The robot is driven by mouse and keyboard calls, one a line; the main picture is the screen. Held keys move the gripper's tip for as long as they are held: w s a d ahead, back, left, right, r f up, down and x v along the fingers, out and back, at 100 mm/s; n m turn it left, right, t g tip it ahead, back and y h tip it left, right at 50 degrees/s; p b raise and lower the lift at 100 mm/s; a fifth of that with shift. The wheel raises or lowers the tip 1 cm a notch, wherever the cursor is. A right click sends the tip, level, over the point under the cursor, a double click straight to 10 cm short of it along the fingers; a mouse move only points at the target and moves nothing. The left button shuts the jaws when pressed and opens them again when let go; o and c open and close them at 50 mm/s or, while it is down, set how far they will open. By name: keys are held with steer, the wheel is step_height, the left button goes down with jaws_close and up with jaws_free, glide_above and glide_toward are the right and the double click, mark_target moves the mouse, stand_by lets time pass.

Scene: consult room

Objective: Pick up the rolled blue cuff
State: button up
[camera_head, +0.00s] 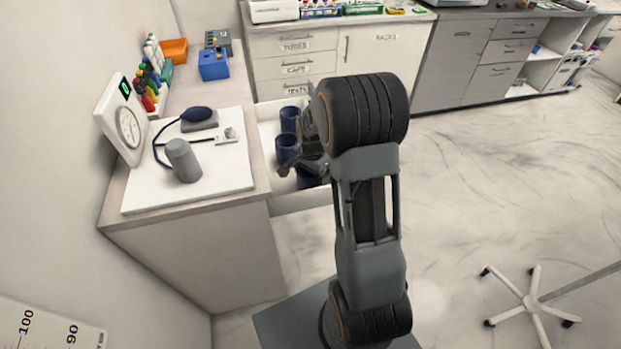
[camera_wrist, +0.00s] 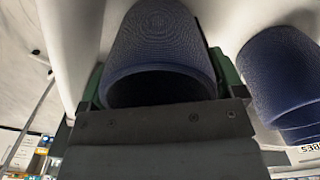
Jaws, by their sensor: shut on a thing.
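My gripper (camera_head: 296,152) reaches over the open drawer, left of my arm in the head view. It is shut on a rolled blue cuff (camera_head: 287,147), a dark blue hollow roll. In the wrist view the held cuff (camera_wrist: 158,42) sits between the two green-edged fingers, its open end towards the camera. Whether it touches the drawer floor I cannot tell. A second blue cuff (camera_head: 289,118) stands behind it in the drawer. Another (camera_head: 307,178) shows in front, partly hidden by the gripper. One neighbouring cuff (camera_wrist: 284,75) is at the right in the wrist view.
The white drawer (camera_head: 298,202) stands open beside a counter. A wheeled stool base (camera_head: 531,303) is at lower right.

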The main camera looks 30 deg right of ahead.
steer(key=shift+r, duration=0.1)
step_height(320, 180, up, 40)
steer(key=p, duration=1.4)
steer(key=shift+r, duration=0.2)
stand_by(0.8)
steer(key=shift+f+p, duration=0.1)
steer(key=shift+p, duration=0.4)
